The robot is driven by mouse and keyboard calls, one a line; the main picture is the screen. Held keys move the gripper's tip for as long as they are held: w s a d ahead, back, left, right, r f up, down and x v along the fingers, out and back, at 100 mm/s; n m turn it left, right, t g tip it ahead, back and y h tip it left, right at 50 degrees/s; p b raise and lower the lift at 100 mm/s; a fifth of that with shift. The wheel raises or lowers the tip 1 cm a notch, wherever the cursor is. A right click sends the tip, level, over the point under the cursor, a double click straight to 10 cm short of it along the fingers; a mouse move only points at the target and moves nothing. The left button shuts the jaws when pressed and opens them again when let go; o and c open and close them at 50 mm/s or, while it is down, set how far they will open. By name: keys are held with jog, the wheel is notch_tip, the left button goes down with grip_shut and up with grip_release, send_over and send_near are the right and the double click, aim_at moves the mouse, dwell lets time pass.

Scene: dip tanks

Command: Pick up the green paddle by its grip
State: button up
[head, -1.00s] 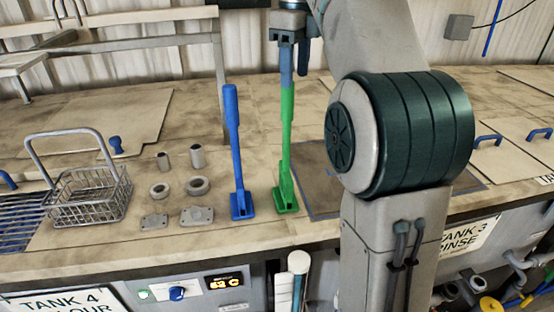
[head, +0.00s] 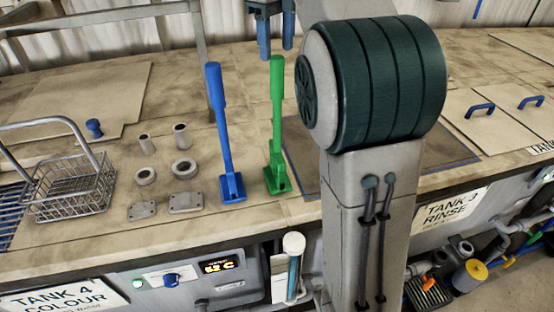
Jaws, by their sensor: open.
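The green paddle (head: 277,115) stands upright on the bench, its wide foot down and its thick grip (head: 276,78) up. My gripper (head: 276,48) is open and empty, with two blue-grey fingers pointing down at the top of the picture. Its fingertips show to the left and right of the line of the grip, close to the grip's top end. I cannot tell from this one view how far in front of or behind the grip they are. Part of the gripper is cut off by the top edge.
A similar blue paddle (head: 223,130) stands upright just left of the green one. Further left are a wire basket (head: 70,190) with a raised handle, several metal parts and a lid with a blue knob (head: 94,128). My arm fills the area to the right.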

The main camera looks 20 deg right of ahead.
aim_at(277, 81)
notch_tip(277, 81, down, 2)
jog(key=shift+f, duration=3.3)
grip_shut()
